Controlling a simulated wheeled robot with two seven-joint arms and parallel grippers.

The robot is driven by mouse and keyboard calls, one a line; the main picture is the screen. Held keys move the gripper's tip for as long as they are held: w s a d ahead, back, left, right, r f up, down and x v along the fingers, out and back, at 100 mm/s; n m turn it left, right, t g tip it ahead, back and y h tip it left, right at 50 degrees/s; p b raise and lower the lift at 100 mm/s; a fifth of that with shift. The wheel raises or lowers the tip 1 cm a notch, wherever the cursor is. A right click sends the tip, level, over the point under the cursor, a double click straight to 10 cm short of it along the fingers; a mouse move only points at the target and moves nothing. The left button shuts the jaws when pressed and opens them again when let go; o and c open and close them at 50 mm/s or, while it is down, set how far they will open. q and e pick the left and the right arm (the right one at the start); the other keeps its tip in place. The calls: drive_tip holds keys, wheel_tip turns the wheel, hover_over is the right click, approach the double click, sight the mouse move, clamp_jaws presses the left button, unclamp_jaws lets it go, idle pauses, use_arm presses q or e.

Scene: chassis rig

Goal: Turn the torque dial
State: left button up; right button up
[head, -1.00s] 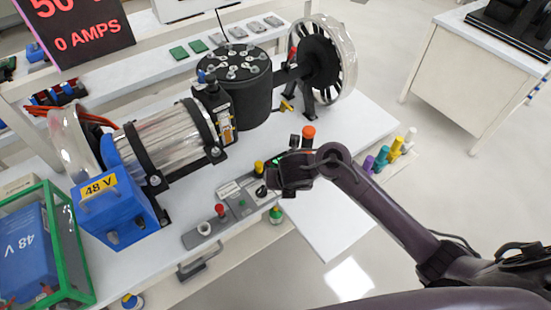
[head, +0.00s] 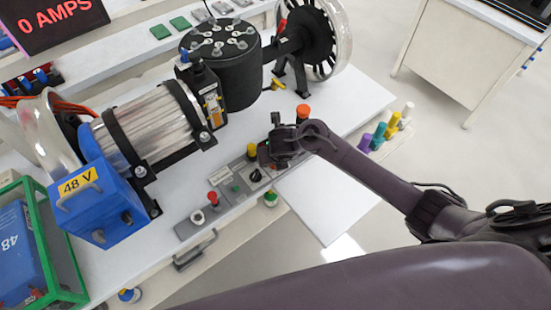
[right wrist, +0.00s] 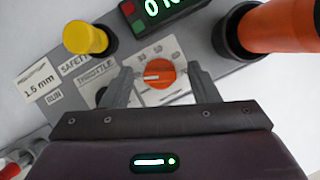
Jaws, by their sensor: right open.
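The torque dial (right wrist: 160,75) is an orange round knob with a white pointer mark on a pale square plate with printed numbers around it. It shows in the right wrist view, between the two fingers of my right gripper (right wrist: 160,71). The fingers are open, one on each side of the dial, with gaps visible; I cannot tell how high they are above it. In the head view my right gripper (head: 267,155) is over the right end of the grey control panel (head: 225,190) and hides the dial. My left gripper is not in view.
Close to the dial are a yellow button (right wrist: 85,38), a digital display (right wrist: 160,12) and a large orange knob (right wrist: 285,25). A throttle knob is partly hidden by the left finger. A blue 48 V box (head: 95,205) and a motor rig (head: 160,125) stand behind the panel.

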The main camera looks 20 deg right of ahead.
drive_tip(key=c, duration=1)
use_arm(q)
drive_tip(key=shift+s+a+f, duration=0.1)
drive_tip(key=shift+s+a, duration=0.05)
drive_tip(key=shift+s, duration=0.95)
